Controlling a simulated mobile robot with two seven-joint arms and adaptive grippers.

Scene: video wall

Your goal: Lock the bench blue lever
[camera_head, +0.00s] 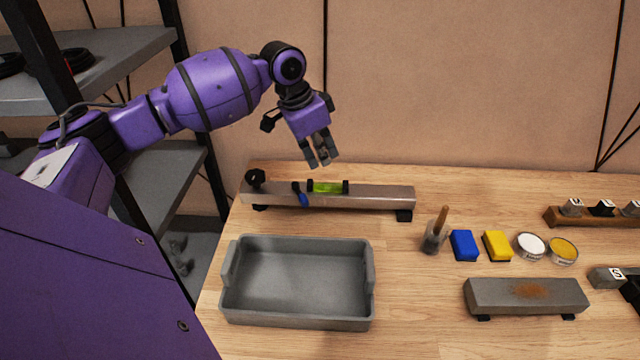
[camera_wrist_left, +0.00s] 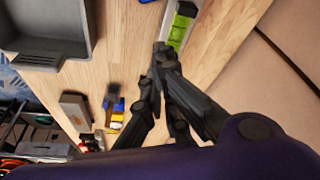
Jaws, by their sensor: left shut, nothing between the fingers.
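A blue lever (camera_head: 301,196) sticks out from the front of a long grey metal bar (camera_head: 383,198) at the back of the wooden bench (camera_head: 400,300). A bright green level vial (camera_head: 328,187) sits on the bar just right of the lever, and a black knob (camera_head: 255,177) stands at its left end. My left gripper (camera_head: 322,162) is shut and empty, pointing down above and behind the bar, apart from the lever. My right gripper is not in view.
A grey tray (camera_head: 232,311) stands empty in front of the bar. Shelving (camera_head: 160,170) stands left; a wall is behind.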

